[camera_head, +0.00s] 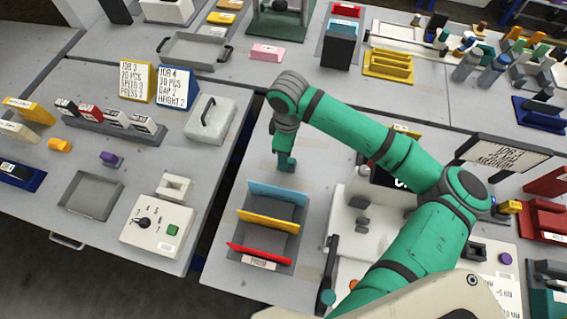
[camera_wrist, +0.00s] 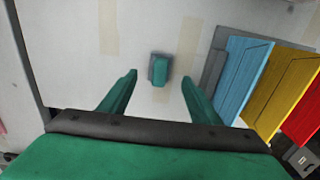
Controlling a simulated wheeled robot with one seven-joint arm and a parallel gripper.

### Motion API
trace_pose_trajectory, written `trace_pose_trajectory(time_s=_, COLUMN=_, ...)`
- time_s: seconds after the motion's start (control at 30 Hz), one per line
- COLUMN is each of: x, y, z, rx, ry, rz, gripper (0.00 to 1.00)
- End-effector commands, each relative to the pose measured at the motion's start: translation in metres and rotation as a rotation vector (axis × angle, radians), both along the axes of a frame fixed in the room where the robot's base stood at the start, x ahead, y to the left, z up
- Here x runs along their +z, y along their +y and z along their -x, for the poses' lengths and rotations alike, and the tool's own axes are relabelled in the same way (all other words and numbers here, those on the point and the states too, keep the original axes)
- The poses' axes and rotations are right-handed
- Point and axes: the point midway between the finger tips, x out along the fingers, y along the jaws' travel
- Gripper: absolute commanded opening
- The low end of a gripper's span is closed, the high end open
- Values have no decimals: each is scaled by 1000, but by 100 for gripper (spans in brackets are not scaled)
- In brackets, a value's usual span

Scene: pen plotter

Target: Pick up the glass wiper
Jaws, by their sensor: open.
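A small teal block with a grey edge (camera_wrist: 160,68), which may be the glass wiper, lies on the light tabletop in the wrist view. My gripper (camera_wrist: 160,78) is open and empty, with one finger to either side of this block in the picture. The block is apart from both fingers and appears to lie below the fingertips. In the head view my gripper (camera_head: 286,163) points down over the table, behind the divider rack; I cannot clearly tell the block from the gripper there.
A grey rack with a blue divider (camera_head: 278,193), a yellow divider (camera_head: 268,221) and a red divider (camera_head: 259,254) stands close by; its blue divider also shows in the wrist view (camera_wrist: 238,78).

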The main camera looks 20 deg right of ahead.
Motion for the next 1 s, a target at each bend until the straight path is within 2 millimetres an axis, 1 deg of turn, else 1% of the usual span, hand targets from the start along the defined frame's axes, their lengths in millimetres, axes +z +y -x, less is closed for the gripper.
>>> trace_pose_trajectory(time_s=0.27, x=-15, y=0, z=0, rx=0, ry=-1, rz=-2, gripper=57)
trace_pose_trajectory(time_s=0.5, x=-48, y=-1, z=0, rx=0, ry=1, rz=-3, gripper=57)
trace_pose_trajectory(time_s=0.6, x=-56, y=-1, z=0, rx=0, ry=0, rz=-1, gripper=57)
trace_pose_trajectory(time_s=0.8, x=-58, y=-2, z=0, rx=0, ry=-1, rz=-1, gripper=57)
trace_pose_trajectory(time_s=0.83, x=-58, y=-2, z=-1, rx=0, ry=-1, rz=-1, gripper=55)
trace_pose_trajectory(time_s=0.87, x=-58, y=-2, z=-1, rx=0, ry=-1, rz=-1, gripper=47)
trace_pose_trajectory(time_s=0.9, x=-58, y=-2, z=-1, rx=0, ry=-1, rz=-1, gripper=38)
trace_pose_trajectory(time_s=0.97, x=-57, y=-2, z=-1, rx=0, ry=-1, rz=-1, gripper=24)
trace_pose_trajectory(time_s=1.0, x=-57, y=-2, z=-1, rx=0, ry=-1, rz=-1, gripper=14)
